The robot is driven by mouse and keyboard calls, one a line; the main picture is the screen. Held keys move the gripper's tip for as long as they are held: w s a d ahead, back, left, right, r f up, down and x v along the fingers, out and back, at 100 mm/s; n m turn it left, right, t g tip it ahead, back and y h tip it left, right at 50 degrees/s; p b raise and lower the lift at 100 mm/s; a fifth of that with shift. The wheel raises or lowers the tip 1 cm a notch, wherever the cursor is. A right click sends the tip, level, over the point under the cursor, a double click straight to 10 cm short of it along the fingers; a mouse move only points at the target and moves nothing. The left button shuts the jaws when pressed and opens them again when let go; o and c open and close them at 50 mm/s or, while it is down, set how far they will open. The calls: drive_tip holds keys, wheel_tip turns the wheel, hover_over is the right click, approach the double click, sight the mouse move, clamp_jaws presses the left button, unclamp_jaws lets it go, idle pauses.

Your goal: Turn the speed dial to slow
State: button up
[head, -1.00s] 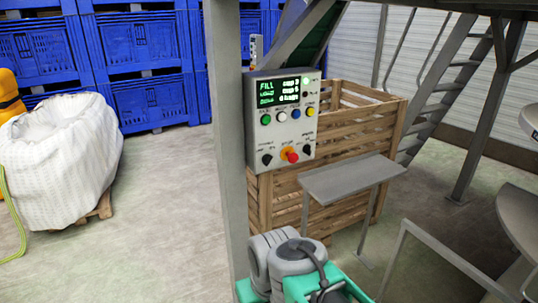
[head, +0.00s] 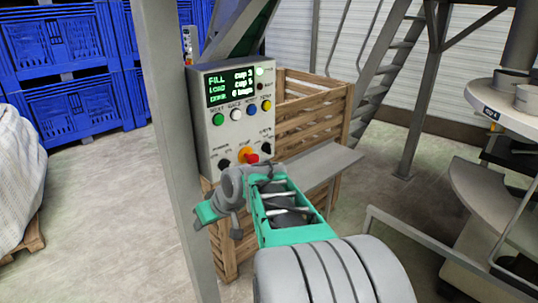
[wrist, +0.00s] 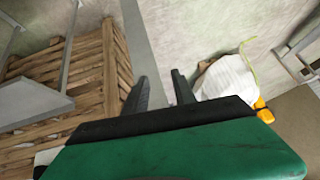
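The grey control box (head: 240,120) is mounted on a post in the head view. Its lower row has a black dial at left (head: 225,163), a red knob on a yellow plate (head: 250,156) and a black dial at right (head: 267,148). The label above the right dial seems to read speed, but the small print and pointer setting are too small to tell. My gripper (wrist: 158,82) is open and empty, with two dark fingers apart in the wrist view. In the head view my folded arm ends just below and in front of the box, apart from the dials.
A slatted wooden crate (head: 298,128) stands behind the box, with a grey shelf (head: 325,172) at its right. A steel post (head: 165,120) rises left of the box. Blue bins (head: 55,75) and a white sack (head: 15,180) are at left. Floor at left is open.

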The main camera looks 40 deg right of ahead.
drive_tip(key=w+d+t, duration=0.3)
drive_tip(key=w+d, duration=0.2)
drive_tip(key=d, duration=0.6)
drive_tip(key=t+h+b, duration=0.1)
drive_tip(key=t+b, duration=0.1)
drive_tip(key=t, duration=0.6)
approach(271, 148)
drive_tip(key=w, duration=0.4)
drive_tip(key=w+p, duration=0.1)
drive_tip(key=w, duration=0.2)
drive_tip(key=shift+w+a+r, duration=0.15)
drive_tip(key=shift+w+r, duration=0.05)
drive_tip(key=shift+w, duration=0.5)
clamp_jaws()
